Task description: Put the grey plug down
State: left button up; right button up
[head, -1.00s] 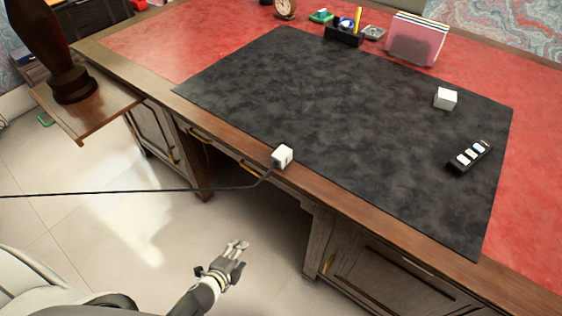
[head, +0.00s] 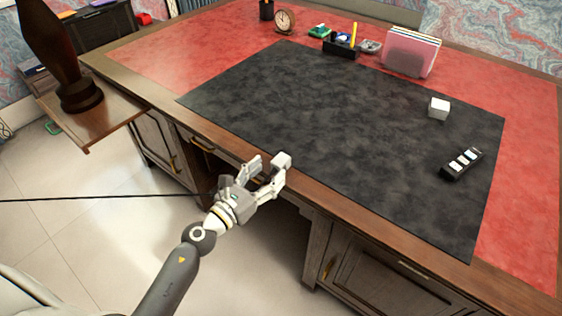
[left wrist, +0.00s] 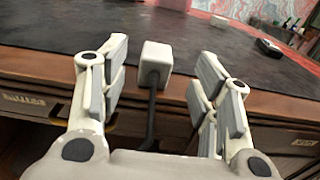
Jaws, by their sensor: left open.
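The grey plug (head: 283,159), a pale block with a dark cable, sits at the front edge of the desk. In the left wrist view the plug (left wrist: 156,58) appears between my open fingers, at the tips or just beyond, with its cable (left wrist: 150,115) hanging down toward the palm. My left gripper (head: 266,168) is open at the desk's front edge, its fingers around or just short of the plug; I cannot tell whether they touch it. In the head view the gripper partly hides the plug and cable. My right gripper is not in view.
A black power strip (head: 461,163) with pale sockets and a white cube (head: 438,108) lie on the right of the dark desk mat (head: 340,120). A pen holder (head: 341,46), clock (head: 285,21) and file rack (head: 411,54) stand at the back. The mat's middle is clear.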

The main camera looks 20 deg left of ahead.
aim_at(283, 157)
pick_arm(q)
jog(key=shift+p+x, duration=0.35)
jog(key=shift+x, duration=2.95)
jog(key=shift+a, duration=0.1)
jog(key=c, duration=1.2)
